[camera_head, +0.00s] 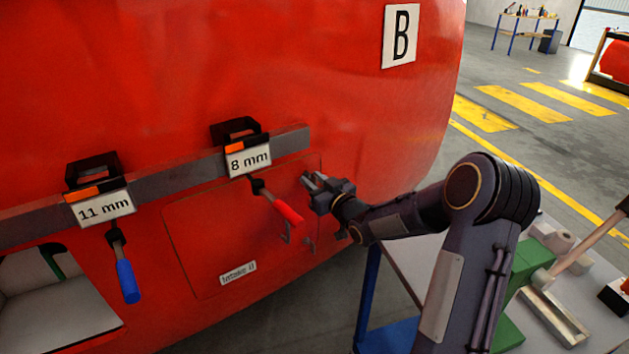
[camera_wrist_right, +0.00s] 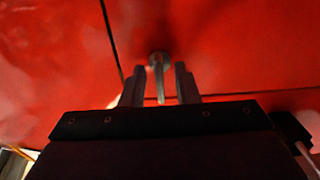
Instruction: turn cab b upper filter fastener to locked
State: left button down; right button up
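My right gripper (camera_head: 312,181) is at the panel's upper right, close to the red surface. In the right wrist view, a grey fastener (camera_wrist_right: 159,59) with a round head and a narrow lever lies between the fingers of the right gripper (camera_wrist_right: 159,80). The fingers stand apart with gaps on both sides of the lever. In the head view the gripper covers this fastener. My left gripper is not in view.
A red-handled tool (camera_head: 285,209) hangs under the "8 mm" label (camera_head: 248,160), left of the right gripper. A blue-handled tool (camera_head: 127,280) hangs under the "11 mm" label (camera_head: 103,207). A workbench with a green block (camera_head: 530,258) stands at the right.

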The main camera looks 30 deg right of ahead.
jog(key=shift+c, duration=0.2)
grip_shut()
jog(key=shift+m, duration=0.3)
jog(key=m+b, duration=0.1)
jog(key=m, duration=0.1)
jog(key=shift+d+f+m, duration=0.1)
jog(key=shift+m, duration=0.2)
jog(key=m, duration=0.3)
jog(key=shift+m, duration=0.4)
jog(key=m, duration=0.5)
jog(key=shift+d, duration=0.15)
jog(key=m+p, duration=0.2)
jog(key=m, duration=0.3)
jog(key=shift+f+m, duration=0.15)
jog(key=shift+m, duration=0.25)
